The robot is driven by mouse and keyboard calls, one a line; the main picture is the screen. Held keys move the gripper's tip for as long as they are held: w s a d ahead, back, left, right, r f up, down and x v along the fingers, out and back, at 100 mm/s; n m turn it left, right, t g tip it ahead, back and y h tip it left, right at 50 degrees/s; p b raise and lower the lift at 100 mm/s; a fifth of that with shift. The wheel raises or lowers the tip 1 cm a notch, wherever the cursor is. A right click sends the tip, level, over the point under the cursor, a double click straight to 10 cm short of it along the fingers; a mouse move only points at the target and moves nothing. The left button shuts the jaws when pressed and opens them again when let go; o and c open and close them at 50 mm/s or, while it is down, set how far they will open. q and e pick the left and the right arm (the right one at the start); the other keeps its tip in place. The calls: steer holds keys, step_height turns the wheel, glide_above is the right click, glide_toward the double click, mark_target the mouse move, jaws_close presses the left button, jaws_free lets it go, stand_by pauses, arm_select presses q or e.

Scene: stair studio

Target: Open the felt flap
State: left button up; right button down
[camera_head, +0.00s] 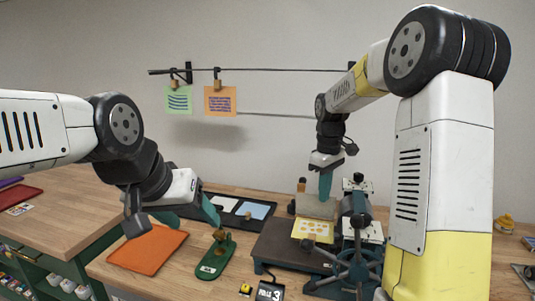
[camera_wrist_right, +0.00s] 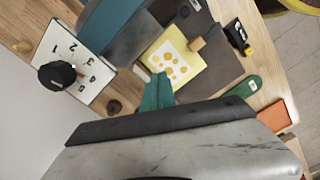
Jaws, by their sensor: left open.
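A beige-grey felt flap (camera_head: 315,207) stands raised behind a yellow dotted sheet (camera_head: 312,230) on the dark press bed (camera_head: 280,247). A small wooden piece (camera_head: 301,185) shows at the flap's upper left. The sheet also shows in the right wrist view (camera_wrist_right: 172,60). My right gripper (camera_head: 325,186) points down at the flap's top edge; I cannot tell whether it touches. Its teal fingers (camera_wrist_right: 157,92) look close together in the wrist view, but what is between them is hidden. My left gripper (camera_head: 210,210) is open and empty, left of the press, above the bench.
The press wheel (camera_head: 357,268) stands right of the bed, and a numbered dial plate (camera_wrist_right: 80,60) shows in the wrist view. A green tool (camera_head: 216,258), an orange sheet (camera_head: 148,248) and a dark tray (camera_head: 225,202) lie to the left. Cards hang on a rail (camera_head: 260,70) behind.

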steer(key=shift+f, duration=0.2)
steer(key=shift+f, duration=1.35)
steer(key=shift+w, duration=0.1)
steer(key=shift+w+d, duration=0.25)
steer(key=shift+w, duration=0.55)
steer(key=shift+w+d, duration=0.25)
steer(key=shift+w, duration=0.55)
step_height(320, 180, up, 6)
steer(key=s, duration=0.2)
steer(key=shift+a, duration=0.3)
steer(key=shift+r, duration=0.1)
